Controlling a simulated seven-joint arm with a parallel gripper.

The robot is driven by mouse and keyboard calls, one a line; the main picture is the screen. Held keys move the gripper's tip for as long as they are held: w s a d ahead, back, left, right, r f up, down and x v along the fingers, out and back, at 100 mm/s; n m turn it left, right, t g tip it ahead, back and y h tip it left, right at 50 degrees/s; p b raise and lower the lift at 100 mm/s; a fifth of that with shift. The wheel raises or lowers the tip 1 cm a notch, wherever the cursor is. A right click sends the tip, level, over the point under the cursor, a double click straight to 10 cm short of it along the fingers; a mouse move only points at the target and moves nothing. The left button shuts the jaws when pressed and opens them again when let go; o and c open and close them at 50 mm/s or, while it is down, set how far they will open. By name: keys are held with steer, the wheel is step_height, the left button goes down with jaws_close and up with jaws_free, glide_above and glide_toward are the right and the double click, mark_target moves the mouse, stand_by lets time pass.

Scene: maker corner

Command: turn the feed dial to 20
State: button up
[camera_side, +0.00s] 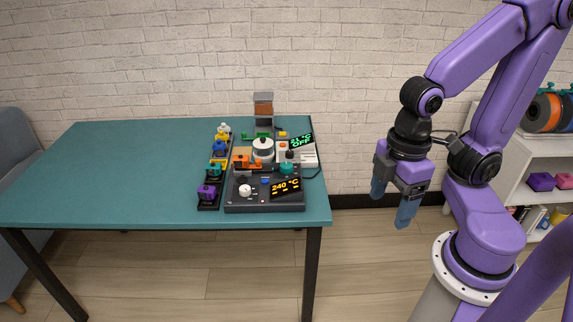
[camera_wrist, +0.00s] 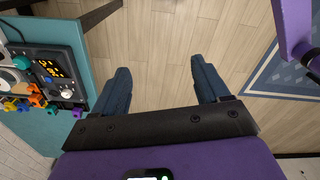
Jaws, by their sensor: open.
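A dark control box (camera_side: 262,203) stands near the front right edge of the teal table. It carries a white knob (camera_side: 245,190), a teal knob (camera_side: 287,168) and an orange display (camera_side: 285,187) reading 240 °C. Behind it is a larger white round part (camera_side: 263,147). I cannot read which of these is the feed dial or where it points. The box's display (camera_wrist: 52,69) and white knob (camera_wrist: 66,93) also show at the left of the wrist view. My gripper (camera_side: 392,203) is open and empty, pointing down beyond the table's right edge, apart from the box. Its fingers frame only floor in the wrist view (camera_wrist: 160,68).
A green display (camera_side: 301,141) reading 21 °C OFF is behind. The left of the teal table (camera_side: 110,170) is clear. A white shelf (camera_side: 520,185) stands behind my arm.

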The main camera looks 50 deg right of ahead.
steer(key=w+a+r+m, duration=0.1)
steer(key=w+a, duration=0.3)
steer(key=w, duration=0.9)
steer(key=w+d+f+m, duration=0.1)
steer(key=w+d+m, duration=0.15)
steer(key=w, duration=1.35)
steer(key=m+h, duration=0.1)
steer(key=m, duration=0.1)
glide_above(287, 165)
steer(key=a, duration=0.1)
step_height(287, 165, down, 8)
steer(key=f, duration=1)
steer(key=d+f, duration=0.1)
steer(key=f, duration=0.5)
steer(key=shift+s+f, duration=0.1)
steer(key=shift+c, duration=0.3)
steer(key=c, duration=1)
